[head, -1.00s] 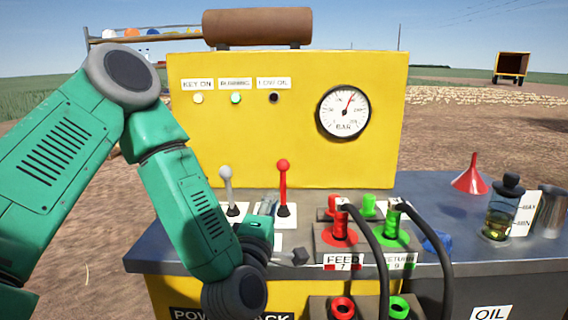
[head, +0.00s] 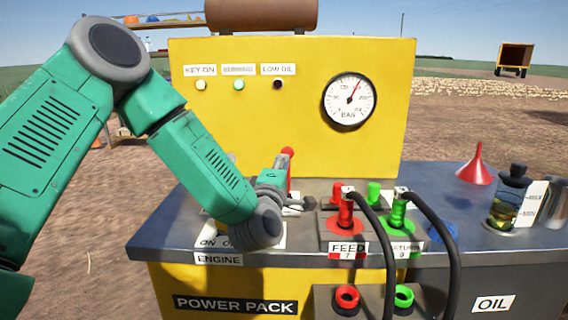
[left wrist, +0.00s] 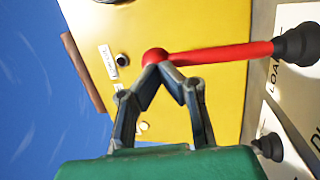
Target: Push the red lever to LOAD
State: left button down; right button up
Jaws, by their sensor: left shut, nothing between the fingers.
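The red lever (left wrist: 222,52) has a round red knob and a black boot at its base, beside a white plate lettered LOAD (left wrist: 278,75) in the left wrist view. My left gripper is shut and empty. In the left wrist view its closed fingertips (left wrist: 158,66) overlap the lower edge of the knob; whether they touch it I cannot tell. My right gripper is not in view.
The yellow panel (head: 290,120) with a gauge (head: 350,101) stands behind the lever. To the right are the red FEED coupling (head: 345,212) and green RETURN coupling (head: 398,212) with black hoses. A red funnel (head: 476,165) and oil bottle (head: 509,198) stand farther right.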

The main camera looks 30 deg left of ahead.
pick_arm(q)
jog(key=w+g+p, duration=0.1)
jog(key=p, duration=0.1)
jog(key=w+a+r+g+p, duration=0.1)
jog(key=p, duration=0.2)
jog(key=shift+w+a+r+n+h, duration=0.1)
jog(key=shift+w+r+n+h, duration=0.1)
jog(key=shift+n+h, duration=0.1)
jog(key=shift+w+a+f+g, duration=0.15)
jog(key=shift+w+a+g, duration=0.1)
jog(key=shift+w, duration=0.15)
jog(key=shift+w+a+f+g, duration=0.15)
jog(key=shift+w+g, duration=0.1)
jog(key=shift+w, duration=0.15)
jog(key=shift+w+a+f, duration=0.1)
jog(key=shift+a, duration=0.15)
